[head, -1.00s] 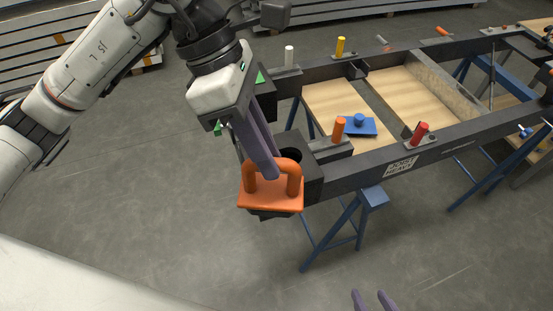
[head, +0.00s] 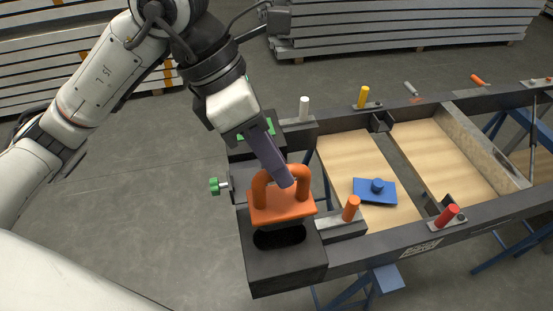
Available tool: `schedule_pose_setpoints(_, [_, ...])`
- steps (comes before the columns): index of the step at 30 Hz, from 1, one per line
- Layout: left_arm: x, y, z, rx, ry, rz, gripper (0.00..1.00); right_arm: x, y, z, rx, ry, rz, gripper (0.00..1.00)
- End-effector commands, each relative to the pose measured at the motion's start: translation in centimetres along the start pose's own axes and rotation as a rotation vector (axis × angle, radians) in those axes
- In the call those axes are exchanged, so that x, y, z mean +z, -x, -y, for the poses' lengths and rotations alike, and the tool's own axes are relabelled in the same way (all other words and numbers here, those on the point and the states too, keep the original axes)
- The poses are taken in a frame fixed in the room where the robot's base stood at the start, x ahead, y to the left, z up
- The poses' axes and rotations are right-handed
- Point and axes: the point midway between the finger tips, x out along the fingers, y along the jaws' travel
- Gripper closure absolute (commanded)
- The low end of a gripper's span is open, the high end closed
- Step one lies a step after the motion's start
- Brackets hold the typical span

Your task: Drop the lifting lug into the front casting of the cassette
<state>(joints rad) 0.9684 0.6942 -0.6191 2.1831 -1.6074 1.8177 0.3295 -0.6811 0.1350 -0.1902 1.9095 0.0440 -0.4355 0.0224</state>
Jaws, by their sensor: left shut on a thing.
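My left gripper (head: 287,181) has purple fingers shut on the handle of the orange lifting lug (head: 284,208). The lug hangs roughly level, its flat plate over the front casting (head: 288,268), a dark block at the near left corner of the cassette (head: 378,251). The casting's oval dark opening (head: 280,238) shows just below the near edge of the plate. The plate hides the far part of the casting's top. The lug seems apart from the casting, but the exact gap and anything under the plate are hidden. My right gripper is out of view.
An orange peg (head: 351,208), a red peg (head: 447,215), a white peg (head: 304,108) and a yellow peg (head: 363,97) stand on the frame. A blue plate with a knob (head: 376,192) lies on the wooden board. A green knob (head: 219,186) sticks out left of the frame.

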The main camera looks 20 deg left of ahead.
Motion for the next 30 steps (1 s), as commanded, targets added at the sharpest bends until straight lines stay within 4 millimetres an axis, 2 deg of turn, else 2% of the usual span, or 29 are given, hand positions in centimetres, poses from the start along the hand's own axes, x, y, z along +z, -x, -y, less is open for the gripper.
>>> schedule_pose_setpoints(8, [-0.3,-1.1,-0.2,0.0,-0.002,0.007,1.0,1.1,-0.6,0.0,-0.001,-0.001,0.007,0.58])
schedule_pose_setpoints(24, [-2.1,-5.5,-1.2,0.001,-0.004,0.007,1.0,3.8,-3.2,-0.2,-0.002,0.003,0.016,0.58])
schedule_pose_setpoints(30, [-2.3,-5.8,-1.3,0.001,-0.003,0.008,1.0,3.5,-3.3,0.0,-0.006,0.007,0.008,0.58])
